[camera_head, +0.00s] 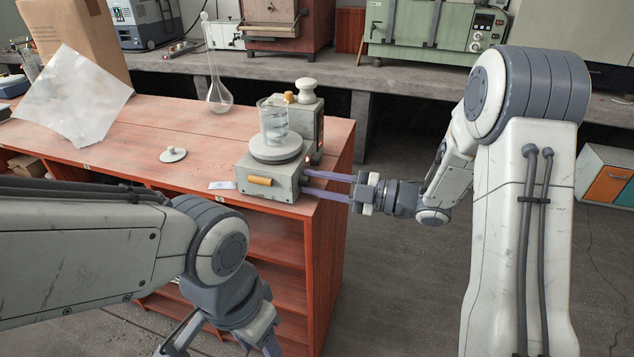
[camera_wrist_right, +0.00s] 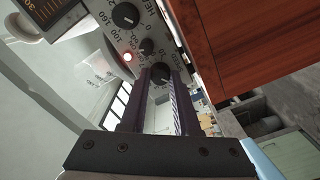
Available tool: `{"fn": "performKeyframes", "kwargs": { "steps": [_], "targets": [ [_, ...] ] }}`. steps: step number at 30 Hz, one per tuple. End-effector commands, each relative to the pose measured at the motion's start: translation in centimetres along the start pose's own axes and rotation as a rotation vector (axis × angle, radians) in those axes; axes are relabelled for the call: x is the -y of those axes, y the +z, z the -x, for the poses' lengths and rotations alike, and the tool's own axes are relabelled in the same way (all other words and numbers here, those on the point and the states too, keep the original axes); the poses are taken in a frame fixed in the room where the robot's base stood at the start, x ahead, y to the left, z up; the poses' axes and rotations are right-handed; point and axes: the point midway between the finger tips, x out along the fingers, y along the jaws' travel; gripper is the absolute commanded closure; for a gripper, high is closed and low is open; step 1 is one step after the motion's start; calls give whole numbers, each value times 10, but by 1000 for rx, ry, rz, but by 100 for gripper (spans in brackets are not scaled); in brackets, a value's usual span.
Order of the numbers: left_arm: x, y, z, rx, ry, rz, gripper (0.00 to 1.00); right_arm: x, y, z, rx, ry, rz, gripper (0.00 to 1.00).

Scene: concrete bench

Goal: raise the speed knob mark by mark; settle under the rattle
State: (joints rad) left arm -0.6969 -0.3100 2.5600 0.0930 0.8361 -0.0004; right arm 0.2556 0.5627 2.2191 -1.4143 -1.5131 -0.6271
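The grey stirrer unit (camera_head: 272,181) stands near the right end of the red bench, an orange-yellow bar on its front. A glass beaker (camera_head: 273,121) of clear liquid sits on its round plate (camera_head: 276,150).
A white lid (camera_head: 173,154), a paper slip (camera_head: 222,185) and a round flask (camera_head: 219,97) are on the bench. A cardboard box (camera_head: 75,35) and a pale sheet (camera_head: 72,95) are at left.

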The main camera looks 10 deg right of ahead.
Motion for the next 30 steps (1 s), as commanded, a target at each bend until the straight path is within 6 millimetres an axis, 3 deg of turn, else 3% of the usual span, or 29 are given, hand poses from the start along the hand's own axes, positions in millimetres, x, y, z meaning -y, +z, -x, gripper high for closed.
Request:
{"fn": "performKeyframes", "kwargs": {
  "steps": [14, 30],
  "targets": [
    [-1, 0, 8, 0, 0, 0, 50, -1, -1, 0, 0, -2, -65, 100],
    [-4, -3, 53, 0, 0, 0, 50, -3, -2, 0, 1, -3, -512, 100]
  ]
}}
